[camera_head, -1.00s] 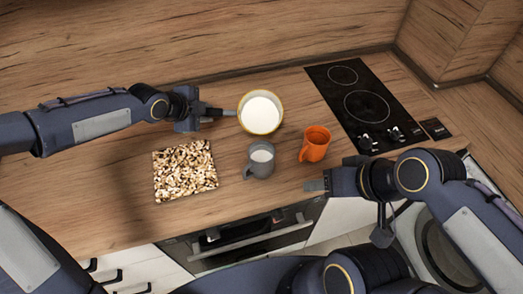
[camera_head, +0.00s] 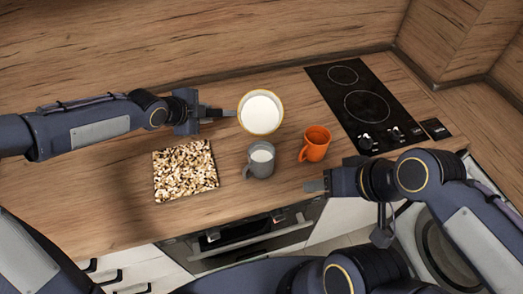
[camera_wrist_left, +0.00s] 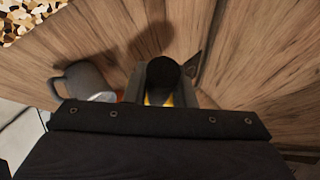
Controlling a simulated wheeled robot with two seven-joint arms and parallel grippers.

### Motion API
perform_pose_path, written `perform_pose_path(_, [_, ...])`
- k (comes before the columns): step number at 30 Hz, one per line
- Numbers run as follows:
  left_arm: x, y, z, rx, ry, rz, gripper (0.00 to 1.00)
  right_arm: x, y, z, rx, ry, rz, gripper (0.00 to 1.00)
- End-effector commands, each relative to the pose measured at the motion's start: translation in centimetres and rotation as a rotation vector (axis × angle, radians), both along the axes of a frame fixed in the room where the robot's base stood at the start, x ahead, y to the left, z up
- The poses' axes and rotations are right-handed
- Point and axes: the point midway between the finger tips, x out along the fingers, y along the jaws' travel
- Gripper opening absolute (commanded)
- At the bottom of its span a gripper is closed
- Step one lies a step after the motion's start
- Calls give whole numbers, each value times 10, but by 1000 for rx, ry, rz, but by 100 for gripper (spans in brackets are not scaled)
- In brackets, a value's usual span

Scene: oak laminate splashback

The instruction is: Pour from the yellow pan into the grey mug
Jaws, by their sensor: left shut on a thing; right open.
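The yellow pan (camera_head: 261,113) shows in the head view with a yellow rim and white contents, near the back of the counter. Its handle points left, and my left gripper (camera_head: 222,113) is shut on it. In the left wrist view the dark handle end (camera_wrist_left: 163,75) sits between the fingers, with a little yellow below it. The grey mug (camera_head: 260,160) stands upright in front of the pan with something white inside; it also shows in the left wrist view (camera_wrist_left: 84,82). My right gripper (camera_head: 316,186) is open and empty at the front edge, right of the mug.
An orange mug (camera_head: 315,144) stands right of the grey mug. A mottled brown-and-cream board (camera_head: 185,170) lies to the left. A black hob (camera_head: 365,105) is at the right. The wooden splashback (camera_head: 200,45) rises behind the counter.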

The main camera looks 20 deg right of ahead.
Motion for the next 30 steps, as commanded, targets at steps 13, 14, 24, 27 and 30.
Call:
perform_pose_path(13, [-2, 0, 4, -13, -32, -1, 0, 0, 0, 0, 0, 0, 0, 52])
perform_pose_path(14, [-2, -1, 4, -13, -33, -2, 0, 0, 0, 1, 0, 0, 0, 52])
perform_pose_path(24, [-4, -1, 4, -16, -54, -2, 0, 0, 0, 3, 0, 0, 0, 52])
perform_pose_path(27, [-4, -1, 4, -17, -60, -2, 0, 0, 0, 3, 0, 0, 0, 52])
perform_pose_path(30, [-5, -1, 4, -19, -66, -2, 0, 0, 0, 4, 0, 0, 0, 52])
